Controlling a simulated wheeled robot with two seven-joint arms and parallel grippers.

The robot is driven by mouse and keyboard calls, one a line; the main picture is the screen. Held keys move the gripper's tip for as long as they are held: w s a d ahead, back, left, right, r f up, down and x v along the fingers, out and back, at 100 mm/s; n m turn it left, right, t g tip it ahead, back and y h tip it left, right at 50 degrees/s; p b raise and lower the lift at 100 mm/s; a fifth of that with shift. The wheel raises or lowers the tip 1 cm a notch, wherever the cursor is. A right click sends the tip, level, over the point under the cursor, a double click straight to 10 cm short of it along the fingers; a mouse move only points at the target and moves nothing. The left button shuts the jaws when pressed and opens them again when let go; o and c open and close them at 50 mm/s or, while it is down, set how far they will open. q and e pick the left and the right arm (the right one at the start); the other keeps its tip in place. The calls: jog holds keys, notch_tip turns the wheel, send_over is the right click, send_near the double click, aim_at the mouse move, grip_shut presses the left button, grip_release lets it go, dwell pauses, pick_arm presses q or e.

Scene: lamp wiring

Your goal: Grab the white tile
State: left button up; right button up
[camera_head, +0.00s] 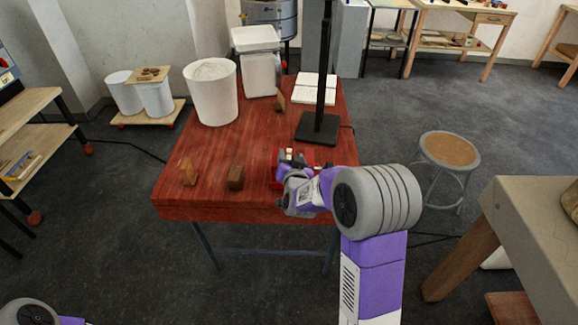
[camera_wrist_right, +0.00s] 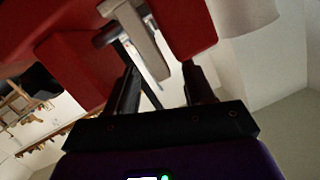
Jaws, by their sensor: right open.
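A red box-like holder (camera_head: 275,178) sits near the front right of the red wooden table, partly hidden by my right gripper. Small pale pieces (camera_head: 289,152) show at its top; one may be the white tile, but they are too small to tell. In the right wrist view a pale, flat bar (camera_wrist_right: 147,38) stands beside the red holder (camera_wrist_right: 75,65), just beyond the fingertips. My right gripper (camera_wrist_right: 160,78) is open, with its two dark fingers apart and the bar's lower end near the gap. It also shows at the holder in the head view (camera_head: 282,176). My left gripper is out of view.
A stool (camera_head: 449,150) stands to the right.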

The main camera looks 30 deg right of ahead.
grip_shut()
dwell(0.4)
